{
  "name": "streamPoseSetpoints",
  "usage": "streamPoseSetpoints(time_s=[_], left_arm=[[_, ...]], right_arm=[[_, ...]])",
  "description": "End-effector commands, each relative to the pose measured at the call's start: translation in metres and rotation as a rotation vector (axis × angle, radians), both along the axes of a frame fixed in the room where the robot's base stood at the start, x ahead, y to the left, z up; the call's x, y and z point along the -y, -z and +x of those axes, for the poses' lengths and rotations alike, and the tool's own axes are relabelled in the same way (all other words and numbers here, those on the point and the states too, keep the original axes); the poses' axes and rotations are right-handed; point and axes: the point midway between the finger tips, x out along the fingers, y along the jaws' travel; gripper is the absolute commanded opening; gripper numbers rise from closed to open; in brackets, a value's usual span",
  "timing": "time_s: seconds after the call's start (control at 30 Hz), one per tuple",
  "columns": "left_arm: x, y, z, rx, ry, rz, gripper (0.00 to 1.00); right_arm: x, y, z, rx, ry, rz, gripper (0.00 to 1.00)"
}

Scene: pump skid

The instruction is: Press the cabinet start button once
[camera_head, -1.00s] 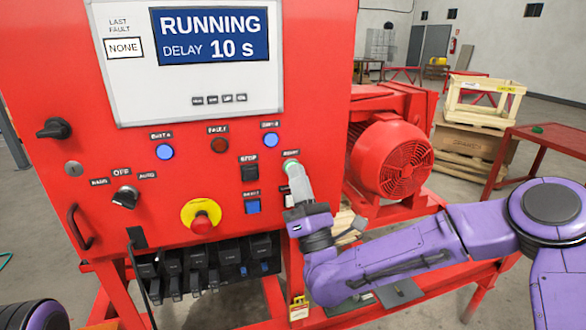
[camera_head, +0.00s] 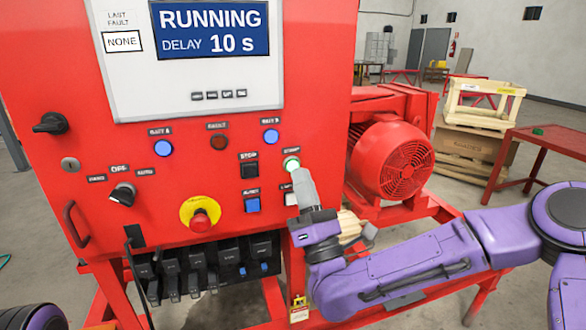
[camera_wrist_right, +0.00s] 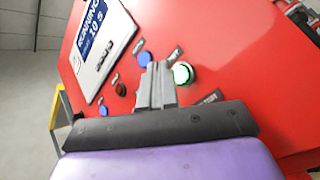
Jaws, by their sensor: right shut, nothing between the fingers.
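The start button (camera_head: 292,163) is a round button with a pale ring and a green glow, at the right side of the red cabinet (camera_head: 330,60) front. In the right wrist view the green-lit button (camera_wrist_right: 183,74) sits just right of my fingertips. My right gripper (camera_head: 299,174) is shut and empty, its tips just below the button in the head view. I cannot tell whether they touch the panel. The cabinet screen (camera_head: 212,33) reads RUNNING, DELAY 10 s, last fault NONE. My left gripper is not in view.
A black stop button (camera_head: 249,170), a blue button (camera_head: 252,205), a red emergency stop (camera_head: 201,221) on a yellow collar and a selector knob (camera_head: 122,194) are nearby. A red motor (camera_head: 392,160) stands right of the cabinet. A wooden crate (camera_head: 482,103) is farther back.

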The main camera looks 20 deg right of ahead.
Motion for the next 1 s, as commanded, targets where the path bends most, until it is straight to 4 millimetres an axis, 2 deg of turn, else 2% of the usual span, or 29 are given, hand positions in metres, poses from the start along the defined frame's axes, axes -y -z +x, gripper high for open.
streamPoseSetpoints(time_s=[0.2, 0.4, 1.0], left_arm=[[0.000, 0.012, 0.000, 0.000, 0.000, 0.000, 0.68], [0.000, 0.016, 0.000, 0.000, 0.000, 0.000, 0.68], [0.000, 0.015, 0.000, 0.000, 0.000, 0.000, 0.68]], right_arm=[[0.001, 0.002, -0.022, 0.000, 0.000, 0.002, 0.00], [0.001, 0.001, -0.037, 0.001, 0.000, 0.001, 0.00], [0.001, 0.000, -0.037, 0.001, 0.006, -0.006, 0.00]])
